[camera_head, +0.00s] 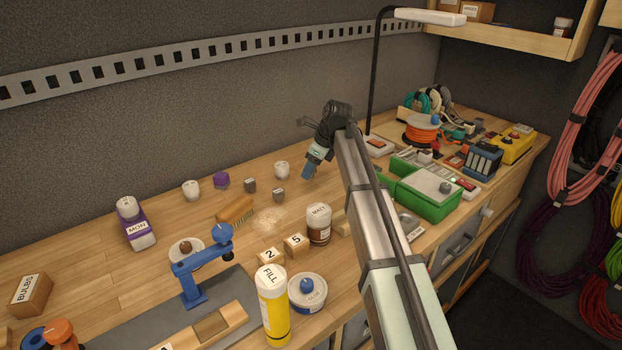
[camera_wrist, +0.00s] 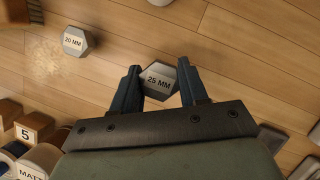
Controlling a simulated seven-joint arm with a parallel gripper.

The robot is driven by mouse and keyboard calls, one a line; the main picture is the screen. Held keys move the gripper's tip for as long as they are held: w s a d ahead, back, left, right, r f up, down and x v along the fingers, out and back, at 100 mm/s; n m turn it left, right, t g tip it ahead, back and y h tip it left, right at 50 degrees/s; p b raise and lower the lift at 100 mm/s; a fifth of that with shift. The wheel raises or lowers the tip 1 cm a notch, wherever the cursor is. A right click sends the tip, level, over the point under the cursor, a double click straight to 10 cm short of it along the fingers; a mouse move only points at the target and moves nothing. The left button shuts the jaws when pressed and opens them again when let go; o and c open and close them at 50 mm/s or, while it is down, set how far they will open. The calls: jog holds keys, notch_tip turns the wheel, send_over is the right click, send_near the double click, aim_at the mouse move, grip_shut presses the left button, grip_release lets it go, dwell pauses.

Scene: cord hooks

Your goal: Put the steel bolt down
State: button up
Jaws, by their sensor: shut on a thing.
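A grey hexagonal steel piece labelled 25 MM (camera_wrist: 161,76), which I take to be the steel bolt, sits between the two blue fingers of my gripper (camera_wrist: 160,85) in the wrist view. The fingers are shut on its sides and its labelled face points up at the camera. In the head view my gripper (camera_head: 308,172) points down over the back middle of the bench, and the held bolt is hidden or too small to tell. I cannot tell whether the bolt touches the wood.
A similar 20 MM hexagonal piece (camera_wrist: 75,41) stands to the left, also in the head view (camera_head: 279,194). A brush (camera_head: 235,209), numbered blocks (camera_head: 295,244) and a MATT jar (camera_head: 319,225) are left or nearer. A green box (camera_head: 430,192) stands right. Bare wood surrounds the bolt.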

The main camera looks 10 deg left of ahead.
jog(key=shift+f, duration=1.9)
jog(key=shift+f, duration=0.1)
jog(key=o, duration=1.1)
jog(key=v, duration=1.2)
jog(key=shift+d, duration=0.1)
